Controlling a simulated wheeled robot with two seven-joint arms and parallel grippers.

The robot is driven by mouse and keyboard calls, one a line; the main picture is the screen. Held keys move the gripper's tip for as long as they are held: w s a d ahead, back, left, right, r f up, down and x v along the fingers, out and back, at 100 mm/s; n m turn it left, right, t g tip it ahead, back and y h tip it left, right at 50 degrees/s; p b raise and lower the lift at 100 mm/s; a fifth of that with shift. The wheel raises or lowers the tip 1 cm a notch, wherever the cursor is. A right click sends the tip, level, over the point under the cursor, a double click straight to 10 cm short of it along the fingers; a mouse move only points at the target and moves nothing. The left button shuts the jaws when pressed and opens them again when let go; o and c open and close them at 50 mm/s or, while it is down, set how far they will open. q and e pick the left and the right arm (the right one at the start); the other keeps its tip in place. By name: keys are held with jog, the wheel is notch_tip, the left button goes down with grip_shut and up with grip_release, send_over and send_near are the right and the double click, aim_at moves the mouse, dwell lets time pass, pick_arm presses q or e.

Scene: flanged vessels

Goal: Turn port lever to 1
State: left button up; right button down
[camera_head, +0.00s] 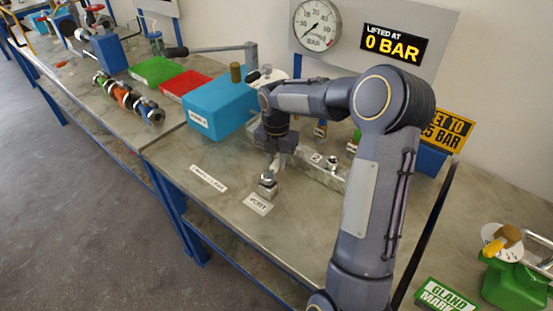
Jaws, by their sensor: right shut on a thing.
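A small metal port fitting (267,184) stands on the bench behind a white label (258,204) that seems to read PORT. My right gripper (274,165) reaches down from above, right at the top of this fitting. It is shut on a small part there, which I take to be the port lever; its fingers mostly hide it. The lever's position and any numbers by it cannot be read. My left gripper is not in view.
A blue box (215,108) stands left of my right wrist. A metal block with fittings (318,166) lies just right of the gripper. A gauge (317,25) and a 0 BAR sign (394,44) are behind. The bench front is mostly clear.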

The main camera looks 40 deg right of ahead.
aim_at(276, 161)
jog(key=c, duration=1.2)
grip_release()
jog(key=shift+r, duration=0.1)
notch_tip(276, 161, up, 8)
jog(key=shift+f, duration=0.15)
